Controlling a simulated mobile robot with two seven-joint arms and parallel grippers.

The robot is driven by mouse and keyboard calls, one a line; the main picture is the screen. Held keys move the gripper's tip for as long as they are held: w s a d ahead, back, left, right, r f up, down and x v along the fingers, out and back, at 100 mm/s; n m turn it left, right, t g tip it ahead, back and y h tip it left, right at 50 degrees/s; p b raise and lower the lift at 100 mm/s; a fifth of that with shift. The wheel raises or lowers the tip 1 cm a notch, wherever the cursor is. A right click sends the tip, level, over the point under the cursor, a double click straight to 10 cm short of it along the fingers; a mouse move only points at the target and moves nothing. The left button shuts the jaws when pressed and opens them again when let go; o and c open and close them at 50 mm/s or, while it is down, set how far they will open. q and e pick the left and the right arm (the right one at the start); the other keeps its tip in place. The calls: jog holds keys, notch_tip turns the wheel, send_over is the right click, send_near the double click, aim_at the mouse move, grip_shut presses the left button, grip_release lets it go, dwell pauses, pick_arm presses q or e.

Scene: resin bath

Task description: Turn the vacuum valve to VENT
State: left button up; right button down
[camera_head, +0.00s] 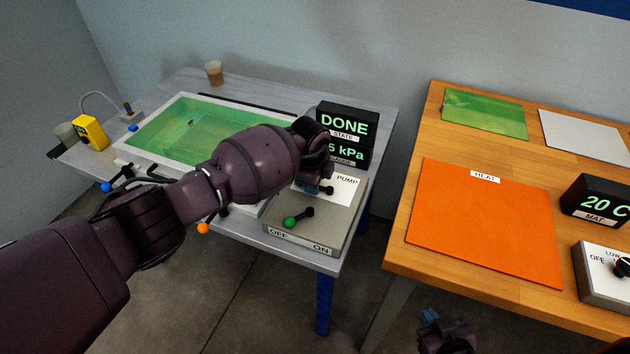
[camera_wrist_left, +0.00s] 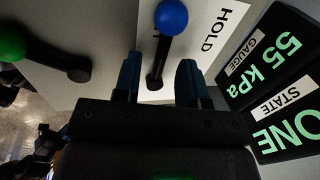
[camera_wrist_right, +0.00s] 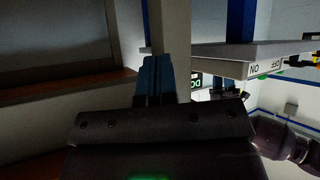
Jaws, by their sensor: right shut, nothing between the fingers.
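The vacuum valve is a black lever (camera_wrist_left: 155,66) with a blue ball knob (camera_wrist_left: 171,17), on a white label plate reading HOLD in the left wrist view. The lever stands between the two fingers of my left gripper (camera_wrist_left: 160,78), which is open with a gap on each side. In the head view my left gripper (camera_head: 318,188) is over the grey control box (camera_head: 345,215), and my arm hides most of the valve. The word PUMP shows on the plate; VENT is hidden. My right gripper (camera_wrist_right: 156,78) is shut and empty, low beside the wooden table.
A green-knobbed OFF/ON lever (camera_head: 298,217) sits in front of the valve, its knob toward OFF. The black display (camera_head: 347,132) behind reads DONE and a kPa figure, 55 in the left wrist view. The green bath (camera_head: 180,130) is to the left; the wooden table (camera_head: 400,240) is right.

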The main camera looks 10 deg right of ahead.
pick_arm(q)
notch_tip(320, 180, up, 10)
jog(key=s+a+p, duration=0.1)
jog(key=p, duration=0.1)
jog(key=shift+s+f, duration=0.15)
jog(key=shift+s, duration=0.2)
